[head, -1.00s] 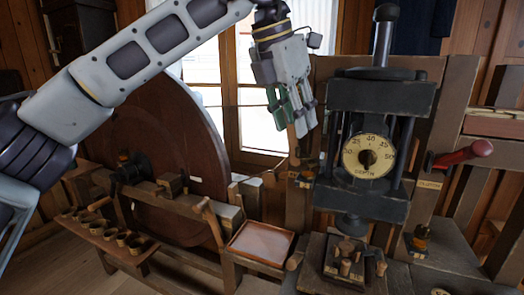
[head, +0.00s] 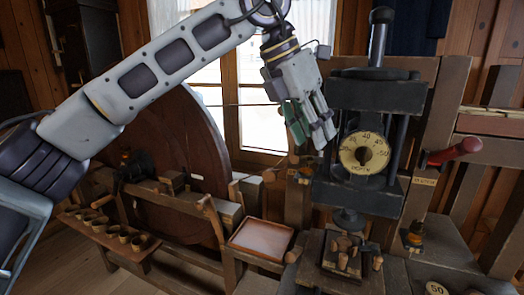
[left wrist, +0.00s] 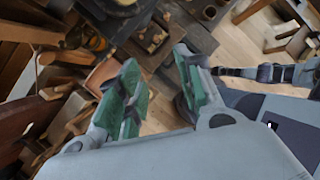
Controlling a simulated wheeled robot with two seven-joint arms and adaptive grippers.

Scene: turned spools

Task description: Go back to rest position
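My left gripper (head: 318,135) hangs in the air in the middle of the head view, pointing down, left of the press. Its green-padded fingers also show in the left wrist view (left wrist: 160,80), spread apart with nothing between them. It touches nothing that I can see. My right gripper cannot be made out in either view.
A dark press with a round dial (head: 365,153) stands right of my left gripper, with a red-handled lever (head: 455,151) beside it. Below are a shallow tray (head: 261,240) and a block with wooden pegs (head: 345,262). A large wooden wheel (head: 205,150) and a cup shelf (head: 150,246) stand left.

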